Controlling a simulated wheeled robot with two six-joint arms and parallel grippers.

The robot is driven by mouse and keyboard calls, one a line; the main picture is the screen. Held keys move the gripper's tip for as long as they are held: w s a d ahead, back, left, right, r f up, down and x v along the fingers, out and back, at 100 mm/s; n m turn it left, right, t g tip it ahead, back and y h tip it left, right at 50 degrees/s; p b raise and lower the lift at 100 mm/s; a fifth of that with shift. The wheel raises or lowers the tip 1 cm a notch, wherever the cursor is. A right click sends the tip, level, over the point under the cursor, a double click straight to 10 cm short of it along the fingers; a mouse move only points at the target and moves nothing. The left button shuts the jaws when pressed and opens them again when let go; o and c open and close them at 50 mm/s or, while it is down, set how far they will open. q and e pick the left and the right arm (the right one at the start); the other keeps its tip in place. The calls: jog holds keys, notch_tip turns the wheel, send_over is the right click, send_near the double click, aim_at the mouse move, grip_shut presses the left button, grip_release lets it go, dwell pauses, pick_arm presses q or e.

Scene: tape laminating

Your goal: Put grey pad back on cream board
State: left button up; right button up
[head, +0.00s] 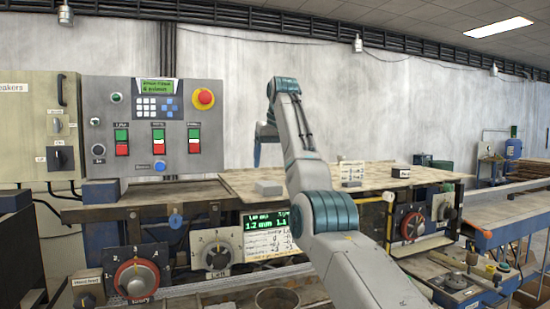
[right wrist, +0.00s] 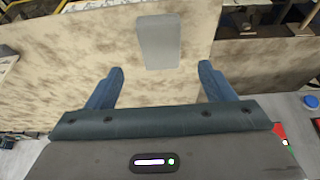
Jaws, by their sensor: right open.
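The grey pad (head: 269,188) lies on the cream board (head: 310,185), near its front left part in the head view. In the right wrist view the grey pad (right wrist: 159,43) shows as a plain grey rectangle on the mottled cream board (right wrist: 90,55). My right gripper (right wrist: 158,78) is open and empty. Its two blue fingers are spread wider than the pad, which shows just beyond the fingertips. In the head view my right gripper (head: 258,155) points down, above and behind the pad. My left gripper is not in view.
A control panel (head: 150,120) with a red stop button stands behind on the left. A dark block (head: 397,172) and a white card (head: 351,172) are on the board's right part. Knobs (head: 136,279) and a green display (head: 264,222) line the bench front.

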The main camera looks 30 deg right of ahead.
jog(key=v, duration=0.4)
jog(key=shift+s+r, duration=0.1)
jog(key=shift+s, duration=0.05)
dwell(0.4)
jog(key=shift+c, duration=0.5)
dwell(0.4)
